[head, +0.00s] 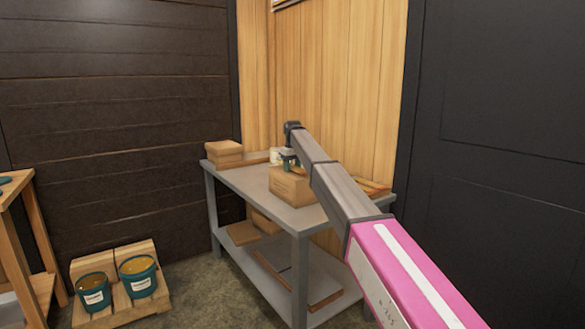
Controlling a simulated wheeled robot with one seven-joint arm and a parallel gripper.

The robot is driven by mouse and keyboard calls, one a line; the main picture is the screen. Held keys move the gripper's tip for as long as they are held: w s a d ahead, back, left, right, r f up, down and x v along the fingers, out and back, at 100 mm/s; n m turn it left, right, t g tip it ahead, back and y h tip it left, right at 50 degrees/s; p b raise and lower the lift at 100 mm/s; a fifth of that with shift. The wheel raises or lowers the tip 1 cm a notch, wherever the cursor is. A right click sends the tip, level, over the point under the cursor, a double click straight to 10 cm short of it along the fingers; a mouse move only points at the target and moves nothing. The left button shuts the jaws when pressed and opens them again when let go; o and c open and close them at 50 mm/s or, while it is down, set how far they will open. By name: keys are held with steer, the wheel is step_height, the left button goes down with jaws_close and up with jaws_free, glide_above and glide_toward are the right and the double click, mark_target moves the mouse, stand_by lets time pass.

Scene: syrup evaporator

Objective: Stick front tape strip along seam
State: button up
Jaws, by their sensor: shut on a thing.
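A cardboard box (290,186) stands on the top of a grey metal table (245,181), with a small dark mark on its near face. My arm reaches in from the lower right, and my gripper (289,163) is at the box's upper back edge. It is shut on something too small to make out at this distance. A small pale, round thing (276,156) shows just left of my gripper. I cannot pick out the tape strip or the box's seam, and my arm hides the box's right side.
More cartons are on the lower shelf (290,262). Two green buckets (138,276) stand on a wooden pallet at lower left. Walls close in behind and right.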

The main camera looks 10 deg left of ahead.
mark_target(292, 167)
steer(key=shift+s+d+f, duration=0.15)
steer(key=shift+s+f, duration=0.1)
steer(key=shift+f, duration=0.3)
steer(key=shift+s+d+f, duration=0.15)
steer(key=shift+s+f, duration=0.05)
steer(key=shift+f, duration=0.3)
steer(key=o, duration=0.6)
steer(key=shift+w+a+r, duration=0.1)
steer(key=shift+w+r, duration=0.05)
steer(key=shift+r, duration=0.7)
steer(key=shift+o, duration=0.8)
steer(key=shift+r, duration=0.3)
steer(key=shift+w+a+r, duration=0.1)
steer(key=shift+w+r, duration=0.05)
steer(key=shift+r, duration=0.55)
steer(key=shift+w+a+r, duration=0.1)
steer(key=shift+r, duration=0.55)
steer(key=shift+w+r, duration=0.1)
steer(key=shift+r, duration=1.6)
